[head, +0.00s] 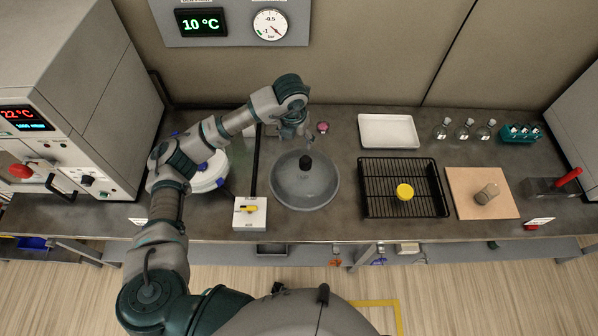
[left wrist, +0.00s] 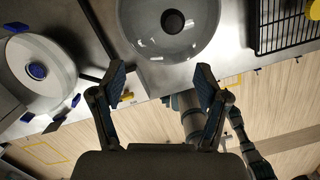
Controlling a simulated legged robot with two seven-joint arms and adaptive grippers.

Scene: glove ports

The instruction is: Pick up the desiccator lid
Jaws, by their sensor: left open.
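The desiccator lid (head: 304,192) is a grey, see-through dome with a black knob (head: 305,163) on top. It sits on the bench near the middle in the head view. My left gripper (head: 298,138) is above and just behind the lid, apart from the knob. In the left wrist view its two fingers (left wrist: 163,84) are spread with nothing between them. My right gripper does not show.
A white round vessel with blue clips (head: 207,178) is left of the lid, partly behind my left arm. A white box with a yellow part (head: 249,223) and a black rod (head: 256,165) are close by. Right are a black rack (head: 375,207), a white tray (head: 388,132) and a board (head: 482,208).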

